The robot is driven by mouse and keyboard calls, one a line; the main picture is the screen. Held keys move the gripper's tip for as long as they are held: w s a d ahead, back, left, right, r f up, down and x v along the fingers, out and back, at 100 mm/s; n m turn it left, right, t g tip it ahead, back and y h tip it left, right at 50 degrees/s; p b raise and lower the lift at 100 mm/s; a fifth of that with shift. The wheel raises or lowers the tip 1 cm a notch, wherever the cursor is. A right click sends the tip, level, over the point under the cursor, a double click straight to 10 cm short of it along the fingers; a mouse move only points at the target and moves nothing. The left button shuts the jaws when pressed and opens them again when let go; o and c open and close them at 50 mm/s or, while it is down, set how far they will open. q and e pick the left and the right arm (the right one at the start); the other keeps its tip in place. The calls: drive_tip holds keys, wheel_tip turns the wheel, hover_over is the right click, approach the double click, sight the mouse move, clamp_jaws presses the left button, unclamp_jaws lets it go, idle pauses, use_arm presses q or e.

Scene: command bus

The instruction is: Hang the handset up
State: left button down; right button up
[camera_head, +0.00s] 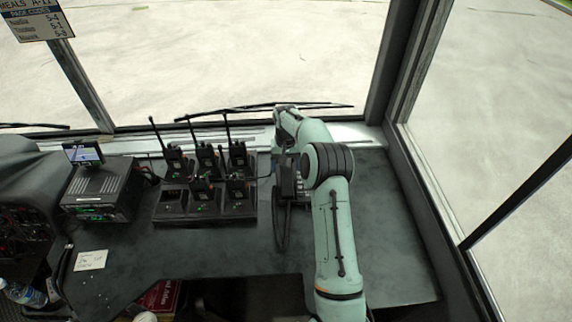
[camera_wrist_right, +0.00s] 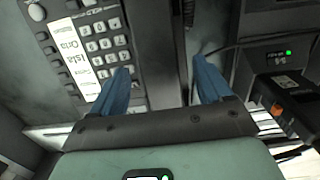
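My right gripper (camera_wrist_right: 160,72) shows its two blue fingers spread apart in the right wrist view. A long dark block (camera_wrist_right: 156,45), which looks like the handset on the phone, lies between the fingers; a gap shows by the right finger. Left of it is the phone's keypad face (camera_wrist_right: 104,42) with a white label. In the head view the right arm reaches over the dark phone (camera_head: 285,178) and hides much of it; its fingertips are hidden there. A black cord (camera_head: 281,232) hangs in a loop below the phone. My left gripper is not in view.
A charger rack (camera_head: 172,216) with several handheld radios stands just left of the phone, their antennas upright. A radio unit with a small screen (camera_head: 102,190) is further left. The dashboard right of my arm (camera_head: 390,240) is clear up to the window frame.

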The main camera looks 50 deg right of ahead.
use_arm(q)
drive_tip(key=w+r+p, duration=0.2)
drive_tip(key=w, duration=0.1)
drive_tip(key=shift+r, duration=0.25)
use_arm(e)
wheel_tip(320, 180, up, 13)
drive_tip(key=shift+w+d+r, duration=0.15)
drive_tip(key=shift+r, duration=0.05)
